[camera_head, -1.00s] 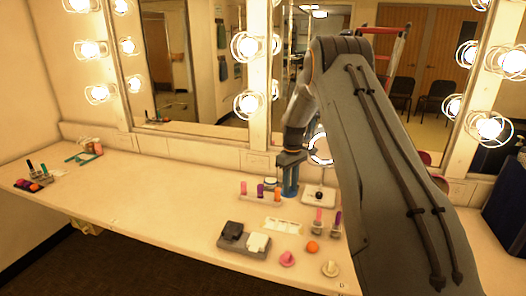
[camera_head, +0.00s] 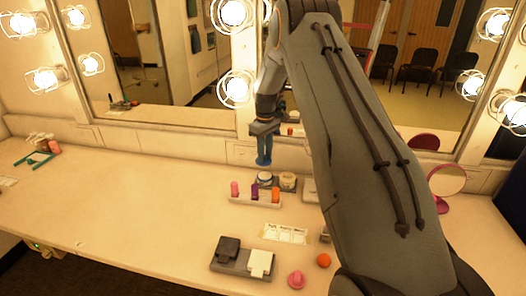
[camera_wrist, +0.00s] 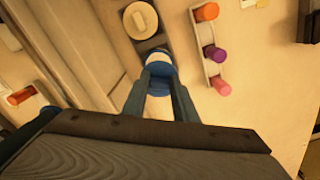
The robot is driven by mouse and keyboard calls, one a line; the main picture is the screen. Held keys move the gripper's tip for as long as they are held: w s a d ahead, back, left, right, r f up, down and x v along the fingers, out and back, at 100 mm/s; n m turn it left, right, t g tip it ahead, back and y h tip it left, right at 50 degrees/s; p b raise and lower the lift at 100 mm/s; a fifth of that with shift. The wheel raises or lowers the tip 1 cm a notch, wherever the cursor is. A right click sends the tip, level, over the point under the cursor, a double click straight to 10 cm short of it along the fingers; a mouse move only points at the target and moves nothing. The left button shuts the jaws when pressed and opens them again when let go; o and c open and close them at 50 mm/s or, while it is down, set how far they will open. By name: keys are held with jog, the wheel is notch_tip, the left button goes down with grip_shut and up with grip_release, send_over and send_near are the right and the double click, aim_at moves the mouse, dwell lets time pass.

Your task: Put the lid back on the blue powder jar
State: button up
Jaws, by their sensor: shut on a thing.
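My gripper (camera_head: 263,146) is shut on a blue lid (camera_head: 263,161), which hangs above the counter. The blue powder jar (camera_head: 265,179) stands open with a pale top, a little below the lid in the head view. In the wrist view my gripper (camera_wrist: 158,94) has the lid (camera_wrist: 158,88) between its fingertips. The jar (camera_wrist: 161,60) shows just beyond the lid, which partly covers it. I cannot tell the height of the gap between them.
A cream-topped jar (camera_head: 288,181) stands right beside the blue one. A rack of pink, purple and orange sticks (camera_head: 255,202) is in front. The mirror wall is close behind. The left counter is largely clear.

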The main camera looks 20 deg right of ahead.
aim_at(266, 161)
jog(key=shift+d+f, duration=0.2)
jog(key=shift+f, duration=0.55)
jog(key=shift+f+b, duration=1.2)
jog(key=shift+f, duration=1.25)
jog(key=shift+s, duration=0.15)
jog(key=shift+f+b, duration=0.15)
jog(key=shift+b, duration=0.25)
dwell(0.3)
jog(key=o, duration=1.6)
jog(key=shift+c, duration=0.2)
